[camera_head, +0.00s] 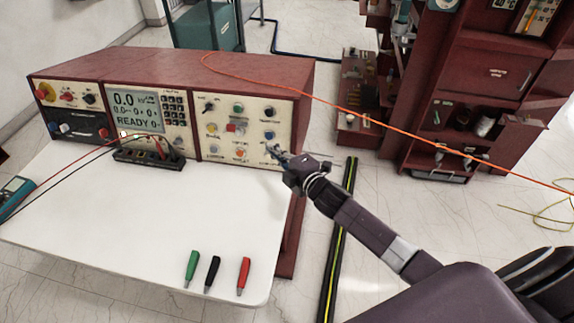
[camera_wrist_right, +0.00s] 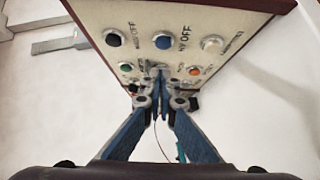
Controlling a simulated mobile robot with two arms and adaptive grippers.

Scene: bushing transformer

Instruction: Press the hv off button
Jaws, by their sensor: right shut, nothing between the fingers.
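The red-framed test console has a cream button panel at its right end. The blue HV OFF button (camera_head: 269,134) is in the panel's right column, just above my fingertips in the head view. In the right wrist view the blue button (camera_wrist_right: 162,40) has the label HV OFF beside it, between a black button and a white one. My right gripper (camera_head: 276,152) is shut and empty in front of the panel's lower right part. In the wrist view its fingertips (camera_wrist_right: 158,72) overlap the panel below the blue button; contact cannot be told. My left gripper is out of view.
Green (camera_wrist_right: 125,67) and orange (camera_wrist_right: 194,71) buttons flank the fingertips. A display (camera_head: 134,109) reads READY. Green, black and red plugs (camera_head: 244,276) lie on the white tabletop (camera_head: 120,225). An orange cable (camera_head: 400,130) runs right, behind my arm.

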